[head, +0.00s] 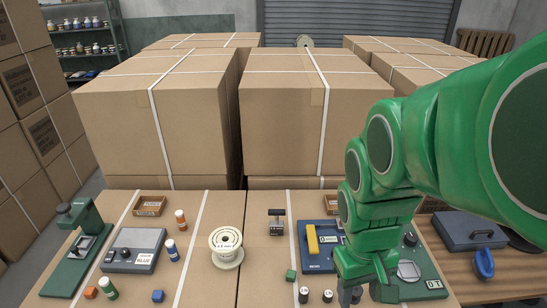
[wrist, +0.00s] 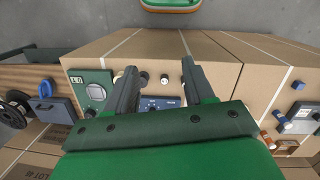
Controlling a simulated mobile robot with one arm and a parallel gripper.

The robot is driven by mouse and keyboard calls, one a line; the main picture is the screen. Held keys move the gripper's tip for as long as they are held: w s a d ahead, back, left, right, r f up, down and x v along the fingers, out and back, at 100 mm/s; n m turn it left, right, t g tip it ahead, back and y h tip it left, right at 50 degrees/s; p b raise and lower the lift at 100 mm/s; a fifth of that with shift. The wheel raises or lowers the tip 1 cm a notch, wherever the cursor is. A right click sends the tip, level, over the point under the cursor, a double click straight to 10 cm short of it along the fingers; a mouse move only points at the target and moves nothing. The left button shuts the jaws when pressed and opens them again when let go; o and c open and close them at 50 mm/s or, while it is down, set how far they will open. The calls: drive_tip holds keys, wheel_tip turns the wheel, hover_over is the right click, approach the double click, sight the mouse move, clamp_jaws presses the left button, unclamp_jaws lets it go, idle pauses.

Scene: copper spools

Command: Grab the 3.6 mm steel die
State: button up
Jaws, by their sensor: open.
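Several small dark cylinders with pale tops stand at the front of the box-top surface. One (head: 303,294) is furthest left and another (head: 327,296) is just right of it. They look like dies, but I cannot read any size on them. My gripper (head: 365,292) is just right of them in the head view, pointing down. In the wrist view my gripper (wrist: 158,68) is open, with two dark fingers apart and nothing held. Two small cylinders (wrist: 164,79) (wrist: 143,78) show between the fingers, beyond them. A finger may hide another piece.
A blue device (head: 316,260) with a yellow part lies behind the cylinders. A green device (head: 428,285) is to the right, partly behind my arm. A green cube (head: 291,275) stands left. A pale spool (head: 226,262) stands further left. Tall cartons (head: 310,115) block the back.

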drive_tip(key=w+d+r+n+t+h, duration=0.15)
drive_tip(key=w+d, duration=0.25)
drive_tip(key=w, duration=0.6)
drive_tip(key=w+d+t+h, duration=0.1)
drive_tip(key=w+d+t, duration=0.25)
drive_tip(key=w, duration=0.65)
drive_tip(key=w+d+r+n+t+h, duration=0.15)
drive_tip(key=w+d, duration=0.35)
drive_tip(key=w, duration=0.5)
drive_tip(key=w+n+t+y, duration=0.25)
drive_tip(key=w+t, duration=0.35)
drive_tip(key=w, duration=1)
drive_tip(key=w+a+f+n+y, duration=0.3)
drive_tip(key=w+a+n+y, duration=0.1)
drive_tip(key=w, duration=0.2)
drive_tip(key=n+g+y, duration=0.7)
drive_tip(key=g+y, duration=0.3)
drive_tip(key=y, duration=0.2)
approach(272, 213)
drive_tip(key=w+a+f, duration=0.2)
drive_tip(key=shift+s+a+r, duration=0.1)
drive_tip(key=shift+s+a, duration=0.2)
drive_tip(key=shift+s, duration=0.15)
drive_tip(key=shift+x, duration=3.6)
drive_tip(key=shift+c, duration=0.2)
